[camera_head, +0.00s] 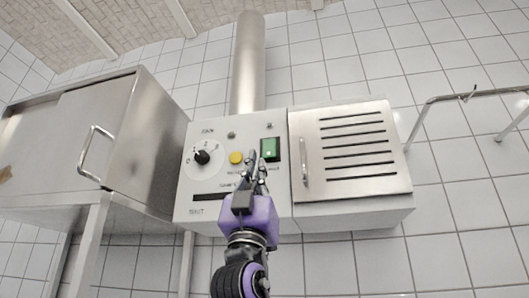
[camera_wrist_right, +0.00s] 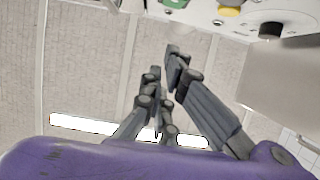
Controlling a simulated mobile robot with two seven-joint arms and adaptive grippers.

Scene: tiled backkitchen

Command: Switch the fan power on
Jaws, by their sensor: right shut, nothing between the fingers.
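The fan control box (camera_head: 213,213) is on the tiled wall in the head view. Its front carries a black rotary knob (camera_head: 201,157) on a white dial, a round yellow button (camera_head: 236,158) and a green rectangular switch (camera_head: 270,149). My right gripper (camera_head: 250,158) is shut and empty, with its fingertips between the yellow button and the green switch, overlapping the panel. Whether they touch it I cannot tell. The right wrist view shows the shut fingers (camera_wrist_right: 163,62), with the green switch (camera_wrist_right: 174,3), yellow button (camera_wrist_right: 229,11) and knob (camera_wrist_right: 270,30) at the top edge. My left gripper is not in view.
A louvred metal door (camera_head: 352,157) with a handle adjoins the panel on the right. A steel cabinet (camera_head: 105,130) stands on the left. A vertical metal duct (camera_head: 248,65) rises above the box, and a metal rail (camera_head: 470,95) is at far right.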

